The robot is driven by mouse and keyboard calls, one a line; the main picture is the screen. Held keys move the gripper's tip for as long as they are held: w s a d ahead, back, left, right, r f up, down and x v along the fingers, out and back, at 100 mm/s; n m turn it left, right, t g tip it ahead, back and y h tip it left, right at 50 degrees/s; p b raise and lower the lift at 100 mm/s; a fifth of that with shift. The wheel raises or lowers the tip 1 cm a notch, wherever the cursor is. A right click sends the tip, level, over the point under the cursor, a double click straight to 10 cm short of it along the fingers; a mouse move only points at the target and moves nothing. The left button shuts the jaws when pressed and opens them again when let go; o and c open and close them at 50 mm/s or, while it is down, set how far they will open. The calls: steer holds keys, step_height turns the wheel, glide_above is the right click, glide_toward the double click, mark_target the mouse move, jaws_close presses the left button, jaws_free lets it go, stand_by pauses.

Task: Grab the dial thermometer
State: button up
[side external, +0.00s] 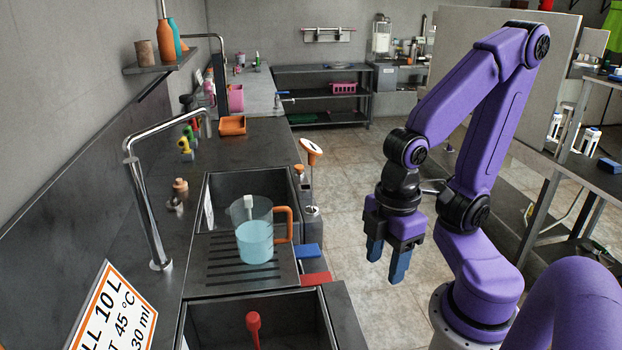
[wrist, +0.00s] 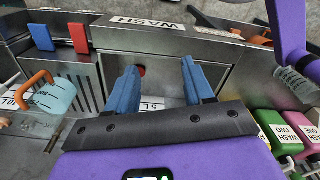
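What looks like the dial thermometer (side external: 312,150) shows in the side external view, with a tilted white dial face, an orange rim and a thin stem. Its stem runs down to a small round piece beside the counter's right edge, and I cannot tell how it is held. I cannot make it out clearly in the wrist view. My gripper (side external: 387,262) hangs fingers down to the right of the thermometer and nearer the camera, apart from it. Its two blue fingers are spread with nothing between them; they also show in the wrist view (wrist: 160,68).
A clear jug (side external: 255,240) with blue liquid and an orange handle stands on the ribbed drainer between two sinks. Blue (side external: 308,251) and red (side external: 316,279) tabs sit at the counter edge. A tall chrome tap (side external: 148,200) rises at left. Green (wrist: 278,130) and pink (wrist: 300,128) containers stand at right.

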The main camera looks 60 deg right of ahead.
steer(key=n+t+h, duration=0.9)
steer(key=n+h, duration=0.1)
steer(key=n, duration=0.4)
glide_toward(312, 161)
steer(key=shift+s+f+x, duration=0.15)
steer(key=shift+x, duration=1.2)
steer(key=shift+s+f+x, duration=0.1)
steer(key=shift+x, duration=4.25)
steer(key=shift+w+r, duration=0.15)
steer(key=shift+r, duration=0.1)
jaws_close()
